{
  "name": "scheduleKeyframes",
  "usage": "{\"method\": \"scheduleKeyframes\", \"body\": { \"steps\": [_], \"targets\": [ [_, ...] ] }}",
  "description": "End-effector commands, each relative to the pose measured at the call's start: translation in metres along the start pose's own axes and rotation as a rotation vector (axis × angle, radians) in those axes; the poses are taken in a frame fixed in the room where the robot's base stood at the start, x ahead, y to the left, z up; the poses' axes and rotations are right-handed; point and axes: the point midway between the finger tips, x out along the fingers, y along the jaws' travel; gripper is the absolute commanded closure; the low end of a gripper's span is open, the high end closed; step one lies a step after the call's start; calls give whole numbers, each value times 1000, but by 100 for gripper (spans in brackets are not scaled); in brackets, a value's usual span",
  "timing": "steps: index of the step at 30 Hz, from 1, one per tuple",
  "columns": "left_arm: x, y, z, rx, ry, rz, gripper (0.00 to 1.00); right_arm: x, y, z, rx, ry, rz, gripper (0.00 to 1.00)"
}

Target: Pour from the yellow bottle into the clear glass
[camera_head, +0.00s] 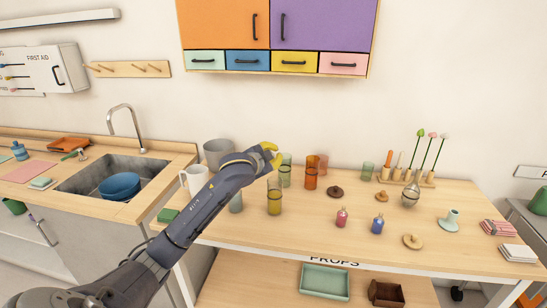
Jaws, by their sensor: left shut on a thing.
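My left gripper (268,157) reaches over the table from the lower left and is shut on a yellow thing, which I take to be the yellow bottle (270,146). The gripper hides most of it, and its tilt is hard to tell. Just below stands a yellow-tinted glass (274,198). A pale grey-blue glass (236,203) stands left of that, partly behind my arm. Which glass is the clear one is uncertain. My right gripper is not in view.
A green glass (286,171) and an orange glass (311,174) stand close to the right of the gripper. A white jug (194,180) and a grey pot (217,152) are behind my arm.

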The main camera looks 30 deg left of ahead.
Motion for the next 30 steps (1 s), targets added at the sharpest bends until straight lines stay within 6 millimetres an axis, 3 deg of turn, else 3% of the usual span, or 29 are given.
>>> {"method": "scheduleKeyframes", "body": {
  "steps": [11, 24, 30],
  "targets": [
    [0, -2, -2, -31, 2, 14, 100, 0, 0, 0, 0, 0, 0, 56],
    [-2, -8, -7, -249, 7, 106, 100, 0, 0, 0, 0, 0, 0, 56],
    [-2, -9, -6, -241, 5, 103, 100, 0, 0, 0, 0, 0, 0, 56]
  ]
}}
